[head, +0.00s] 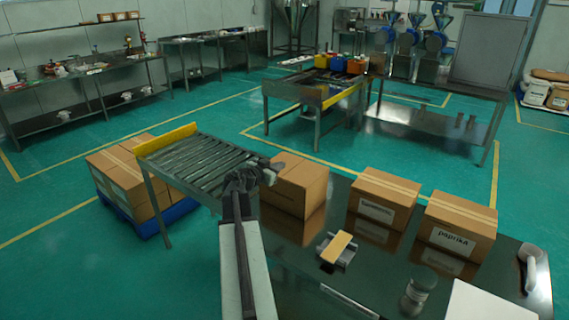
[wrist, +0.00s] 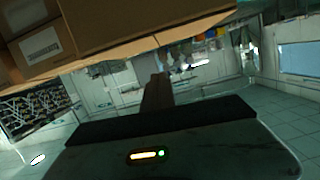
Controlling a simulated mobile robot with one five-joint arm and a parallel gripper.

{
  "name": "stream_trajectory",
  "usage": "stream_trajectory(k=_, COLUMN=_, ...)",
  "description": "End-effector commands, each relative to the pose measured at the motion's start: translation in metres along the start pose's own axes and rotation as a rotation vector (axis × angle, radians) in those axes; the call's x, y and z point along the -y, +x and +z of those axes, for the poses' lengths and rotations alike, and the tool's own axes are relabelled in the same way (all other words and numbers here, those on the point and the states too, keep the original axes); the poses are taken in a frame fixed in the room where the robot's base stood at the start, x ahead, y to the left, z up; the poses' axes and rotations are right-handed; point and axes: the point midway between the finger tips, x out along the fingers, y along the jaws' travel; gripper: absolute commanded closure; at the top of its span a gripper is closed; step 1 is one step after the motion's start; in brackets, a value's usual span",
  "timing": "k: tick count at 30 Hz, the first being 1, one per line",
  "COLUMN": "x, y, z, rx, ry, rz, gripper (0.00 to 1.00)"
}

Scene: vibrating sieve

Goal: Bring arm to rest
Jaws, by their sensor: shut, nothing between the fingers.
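My arm reaches forward from the bottom of the head view, and my gripper (head: 272,172) is at its far end. The gripper is shut and empty. It appears in front of the gap between the roller conveyor (head: 200,160) and the left cardboard box (head: 300,185). I cannot tell whether it touches either. In the wrist view the closed fingers (wrist: 157,95) point away, above a dark housing with a small lit indicator. Large brown cardboard surfaces (wrist: 130,30) fill the top left of that view.
The dark table carries two more boxes, one labelled paprika (head: 458,225), a yellow-topped block (head: 338,248), a jar (head: 418,290) and a white handheld device (head: 533,265). Boxes on a blue pallet (head: 180,215) stand left of the conveyor. Green floor is open beyond.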

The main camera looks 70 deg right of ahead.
Motion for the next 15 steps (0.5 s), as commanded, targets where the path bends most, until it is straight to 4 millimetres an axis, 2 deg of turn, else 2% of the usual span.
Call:
stream_trajectory(k=1, x=-0.002, y=-0.017, z=-0.002, rx=0.0, ry=-0.001, rz=-0.001, gripper=1.0)
stream_trajectory(k=6, x=0.0, y=-0.046, z=-0.002, rx=0.0, ry=0.0, rz=-0.002, gripper=1.0)
stream_trajectory(k=10, x=0.0, y=-0.056, z=-0.001, rx=-0.001, ry=-0.001, rz=0.0, gripper=1.0)
stream_trajectory(k=15, x=0.001, y=-0.057, z=0.0, rx=-0.001, ry=-0.001, rz=0.0, gripper=1.0)
